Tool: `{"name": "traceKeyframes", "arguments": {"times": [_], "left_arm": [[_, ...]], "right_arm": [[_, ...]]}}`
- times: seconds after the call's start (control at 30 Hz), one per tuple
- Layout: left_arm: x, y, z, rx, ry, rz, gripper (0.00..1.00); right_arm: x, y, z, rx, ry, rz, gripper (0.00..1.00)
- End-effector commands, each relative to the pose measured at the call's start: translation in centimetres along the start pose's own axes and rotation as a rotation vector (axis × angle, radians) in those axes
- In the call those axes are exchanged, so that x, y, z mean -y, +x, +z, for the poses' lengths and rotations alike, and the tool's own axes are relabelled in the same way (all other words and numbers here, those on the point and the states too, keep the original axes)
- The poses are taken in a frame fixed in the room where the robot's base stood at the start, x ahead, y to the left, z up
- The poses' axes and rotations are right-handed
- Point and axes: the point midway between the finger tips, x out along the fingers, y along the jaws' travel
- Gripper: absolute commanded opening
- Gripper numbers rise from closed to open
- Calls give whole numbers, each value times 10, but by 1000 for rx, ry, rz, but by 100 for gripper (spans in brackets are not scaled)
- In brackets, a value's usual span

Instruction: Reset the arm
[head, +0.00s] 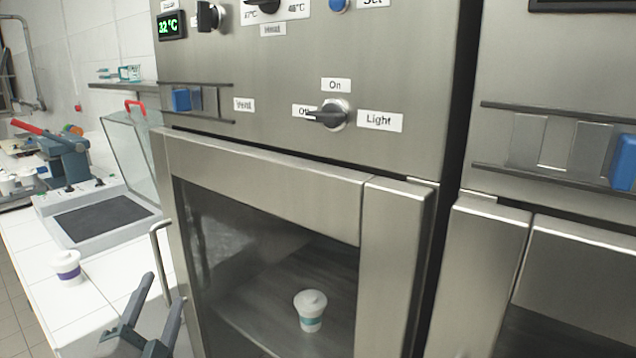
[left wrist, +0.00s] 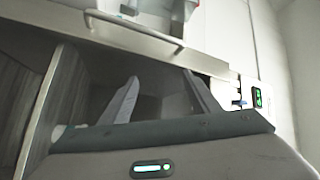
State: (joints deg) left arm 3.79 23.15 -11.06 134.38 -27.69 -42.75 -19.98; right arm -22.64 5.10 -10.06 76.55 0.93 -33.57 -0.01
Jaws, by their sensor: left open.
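My left gripper (head: 157,310) is at the lower left of the head view, in front of the cabinet door's handle side. Its two fingers are spread apart with nothing between them. In the left wrist view the same gripper (left wrist: 163,98) shows two spread, empty fingers, with the steel cabinet behind. My right gripper does not show in either view.
A steel cabinet (head: 270,180) with a glazed door and a vertical handle (head: 160,250) fills the middle. A white lidded cup with a teal band (head: 311,312) stands inside. A purple-banded cup (head: 67,267) stands on the white counter (head: 30,235) at left.

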Motion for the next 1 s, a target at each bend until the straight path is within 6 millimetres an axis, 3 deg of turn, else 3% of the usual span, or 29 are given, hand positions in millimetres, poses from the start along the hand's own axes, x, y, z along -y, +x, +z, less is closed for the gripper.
{"name": "traceKeyframes", "arguments": {"times": [0.03,0.2,0.37,0.5,0.7,1.0], "left_arm": [[-26,-16,16,64,-63,70,56],[-105,-74,61,280,-248,283,56],[-169,-146,91,491,-397,468,56],[-215,-220,107,681,-509,622,56],[-252,-305,112,889,-613,777,56],[-274,-392,107,1098,-694,921,56]], "right_arm": [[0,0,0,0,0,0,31],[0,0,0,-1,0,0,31],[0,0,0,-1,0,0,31],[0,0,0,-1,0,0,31],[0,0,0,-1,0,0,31],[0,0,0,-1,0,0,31]]}}
